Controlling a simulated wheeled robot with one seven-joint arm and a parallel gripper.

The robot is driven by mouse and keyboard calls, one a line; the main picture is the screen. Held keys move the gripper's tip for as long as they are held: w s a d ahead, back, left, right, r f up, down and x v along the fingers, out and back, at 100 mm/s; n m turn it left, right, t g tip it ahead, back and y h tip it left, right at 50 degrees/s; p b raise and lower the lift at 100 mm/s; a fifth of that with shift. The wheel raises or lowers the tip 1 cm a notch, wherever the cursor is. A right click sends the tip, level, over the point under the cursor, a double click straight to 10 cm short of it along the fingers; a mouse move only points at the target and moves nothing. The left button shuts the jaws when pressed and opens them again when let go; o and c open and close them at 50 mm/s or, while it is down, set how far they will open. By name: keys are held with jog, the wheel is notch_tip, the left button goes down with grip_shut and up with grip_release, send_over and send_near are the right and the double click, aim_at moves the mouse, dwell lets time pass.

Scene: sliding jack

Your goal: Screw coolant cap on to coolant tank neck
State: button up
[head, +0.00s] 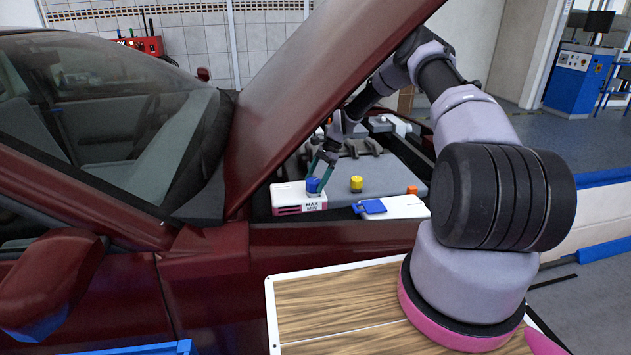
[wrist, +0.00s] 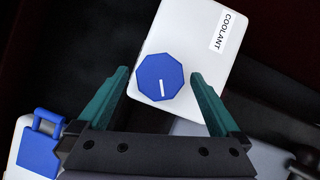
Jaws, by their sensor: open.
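The blue octagonal coolant cap (wrist: 160,80) sits at the neck position on the white coolant tank (wrist: 196,30), which carries a COOLANT label. In the head view the cap (head: 313,185) is on top of the tank (head: 290,198) with MAX and MIN marks. The neck is hidden under the cap, and I cannot tell how tightly it is seated. My gripper (wrist: 160,93) is open, with its teal fingers on either side of the cap. Gaps show between the fingers and the cap in the wrist view. My gripper (head: 320,175) reaches down over the tank.
A white reservoir with a blue flip lid (head: 370,206) stands right of the tank. A yellow cap (head: 356,183) and an orange cap (head: 412,190) are nearby on the engine. The raised hood (head: 300,110) slopes over the bay, beside my arm.

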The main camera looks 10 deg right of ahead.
grip_shut()
grip_release()
dwell(0.4)
jog(key=shift+m, duration=0.3)
